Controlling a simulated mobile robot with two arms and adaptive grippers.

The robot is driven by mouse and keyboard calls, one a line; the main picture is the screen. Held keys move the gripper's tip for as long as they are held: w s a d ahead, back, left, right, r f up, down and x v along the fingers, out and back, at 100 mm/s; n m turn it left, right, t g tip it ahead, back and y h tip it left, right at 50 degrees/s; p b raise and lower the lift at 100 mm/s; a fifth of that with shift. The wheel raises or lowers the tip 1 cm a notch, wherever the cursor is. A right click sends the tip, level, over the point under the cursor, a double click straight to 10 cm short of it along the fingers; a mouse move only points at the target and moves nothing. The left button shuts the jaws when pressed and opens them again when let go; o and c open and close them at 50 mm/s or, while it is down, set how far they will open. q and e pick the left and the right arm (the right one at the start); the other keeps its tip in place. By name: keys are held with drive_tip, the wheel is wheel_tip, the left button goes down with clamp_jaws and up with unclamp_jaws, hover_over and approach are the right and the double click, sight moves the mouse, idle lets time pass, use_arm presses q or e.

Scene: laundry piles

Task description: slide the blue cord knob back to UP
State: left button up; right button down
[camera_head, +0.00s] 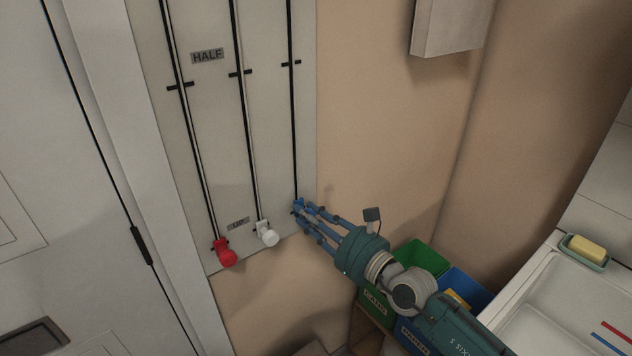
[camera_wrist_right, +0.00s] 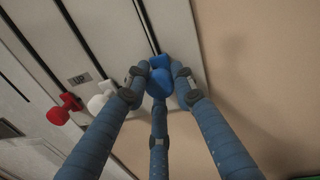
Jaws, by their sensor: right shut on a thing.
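The blue cord knob (camera_wrist_right: 160,82) sits at the low end of the right-hand slot on the pale wall panel (camera_head: 275,110), about level with the UP label (camera_head: 237,223). My right gripper (camera_head: 299,215) is shut on it; in the right wrist view its fingers (camera_wrist_right: 158,88) close around the knob. In the head view the fingers mostly hide the knob. The white knob (camera_head: 267,234) and the red knob (camera_head: 226,254) sit at the low ends of the middle and left slots. My left gripper is not in view.
The HALF label (camera_head: 207,56) is higher on the panel, by the cross marks. A green bin (camera_head: 425,255) and a blue bin (camera_head: 466,286) stand below my right arm. A sink (camera_head: 550,300) with a soap dish (camera_head: 585,252) is at the right. A grey box (camera_head: 450,27) hangs on the wall above.

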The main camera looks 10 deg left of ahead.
wheel_tip(320, 180, down, 2)
drive_tip(key=shift+s+f, duration=0.1)
drive_tip(key=c, duration=1.4)
unclamp_jaws()
drive_tip(key=shift+a+r, duration=0.1)
drive_tip(key=shift+r, duration=0.1)
drive_tip(key=shift+c, duration=0.2)
drive_tip(key=v, duration=1.2)
drive_tip(key=shift+s+a, duration=0.1)
